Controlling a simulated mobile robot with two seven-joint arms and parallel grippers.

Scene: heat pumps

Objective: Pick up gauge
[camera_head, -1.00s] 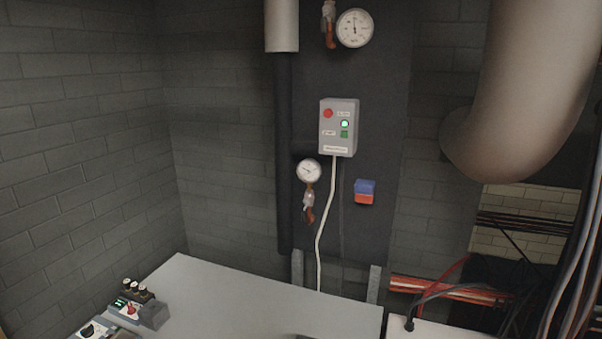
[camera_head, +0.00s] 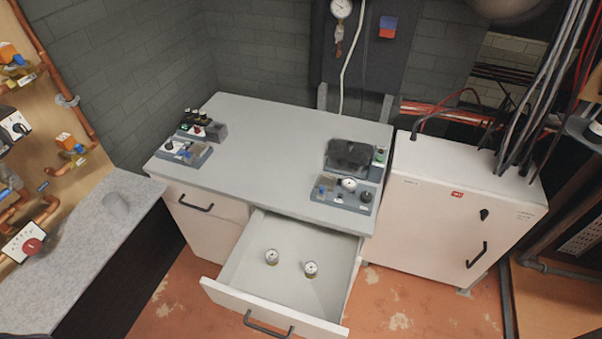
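Two small round gauges with white dials lie in the open drawer (camera_head: 240,272) of the white cabinet. The left gauge (camera_head: 271,257) sits slightly farther back than the right gauge (camera_head: 311,268). They are apart from each other, with bare drawer floor around them. Another gauge (camera_head: 341,9) is mounted on the dark wall panel at the top. Neither of my grippers is in view.
The cabinet's grey top (camera_head: 270,150) holds one device group (camera_head: 187,140) at left and another (camera_head: 348,175) at right; its middle is clear. A white box cabinet (camera_head: 460,200) stands at right.

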